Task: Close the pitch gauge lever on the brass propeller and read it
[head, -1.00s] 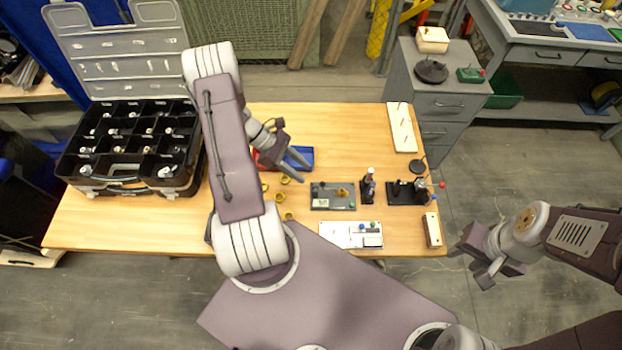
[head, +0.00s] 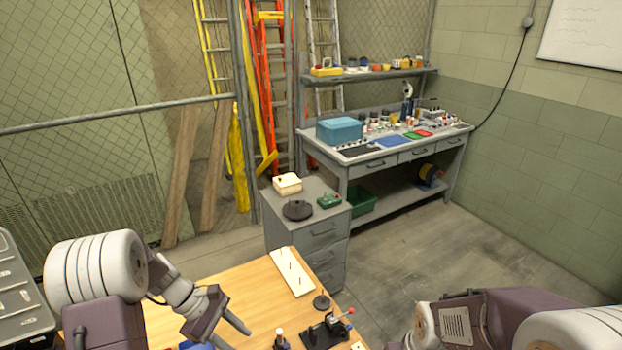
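A black stand with a red-tipped lever (head: 326,330) is at the bottom edge, on the wooden table. It may be the pitch gauge, but its lower part is cut off and I cannot tell whether the lever is closed. I cannot make out a brass propeller in this view. My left gripper (head: 232,337) is over the table, left of the stand and apart from it. Its fingers look spread and empty, partly cut by the bottom edge. My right arm comes in at the lower right, and its gripper is out of the frame.
A workbench (head: 372,172) is farther back. Open floor lies right of the cabinet.

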